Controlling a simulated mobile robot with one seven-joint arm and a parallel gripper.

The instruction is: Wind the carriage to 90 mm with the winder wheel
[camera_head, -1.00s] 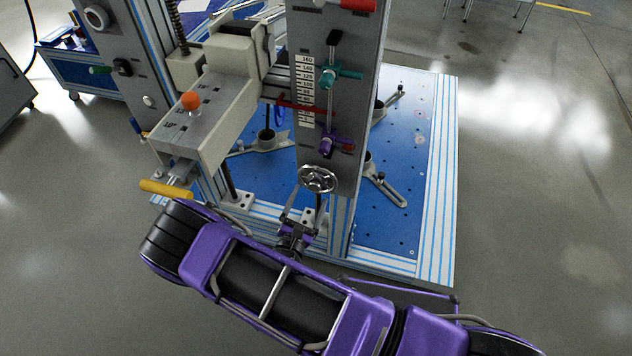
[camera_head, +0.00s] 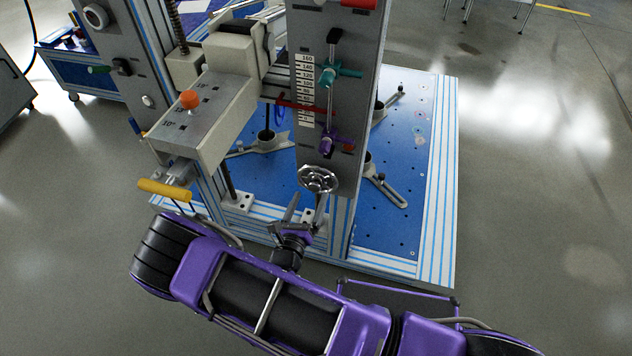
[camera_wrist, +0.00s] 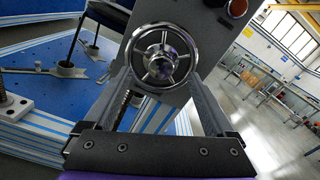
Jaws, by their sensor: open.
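The winder wheel (camera_head: 317,179) is a small chrome spoked handwheel low on the grey upright panel (camera_head: 340,95). In the wrist view the wheel (camera_wrist: 160,57) is upper centre, ahead of my gripper (camera_wrist: 165,85), whose two fingers stand apart on either side of its lower part. I cannot tell whether they touch the rim. In the head view my gripper (camera_head: 306,208) is open, just below the wheel. A scale (camera_head: 305,90) with numbers up to 160 is on the panel, and a red pointer (camera_head: 303,106) crosses its lower half. Its exact reading is too small to tell.
A teal knob (camera_head: 328,76) and a purple knob (camera_head: 328,143) sit above the wheel on the panel. A grey arm block with a yellow handle (camera_head: 165,188) is at left. The blue base plate (camera_head: 395,225) lies below. Open floor is at right.

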